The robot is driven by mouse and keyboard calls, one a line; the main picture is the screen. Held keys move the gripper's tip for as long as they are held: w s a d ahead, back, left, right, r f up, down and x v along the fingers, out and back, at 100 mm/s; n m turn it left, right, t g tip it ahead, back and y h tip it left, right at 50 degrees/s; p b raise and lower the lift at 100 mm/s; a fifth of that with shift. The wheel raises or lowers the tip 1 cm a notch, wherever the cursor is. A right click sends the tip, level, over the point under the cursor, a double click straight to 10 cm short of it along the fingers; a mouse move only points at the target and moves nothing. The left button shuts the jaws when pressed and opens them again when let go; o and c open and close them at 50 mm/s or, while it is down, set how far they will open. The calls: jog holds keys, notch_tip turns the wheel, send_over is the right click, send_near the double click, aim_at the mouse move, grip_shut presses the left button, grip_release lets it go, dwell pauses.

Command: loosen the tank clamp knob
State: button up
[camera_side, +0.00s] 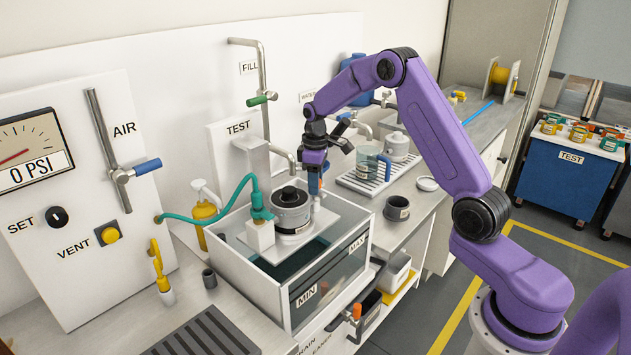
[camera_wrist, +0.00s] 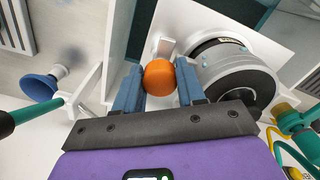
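The tank clamp knob is orange and shows in the wrist view (camera_wrist: 160,77), beside a round grey-and-black cylinder (camera_wrist: 237,72). My gripper's two blue fingers (camera_wrist: 160,85) lie on either side of the knob, with no clear gap, and appear shut on it. The clamp's other parts are mostly hidden.
A teal hose (camera_side: 235,195) runs from the panel to a fitting left of the cylinder. A green-handled tap (camera_side: 262,99) stands behind.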

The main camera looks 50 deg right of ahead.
jog(key=o, duration=0.3)
notch_tip(320, 180, up, 17)
jog(key=shift+r, duration=0.2)
dwell(0.4)
dwell(0.4)
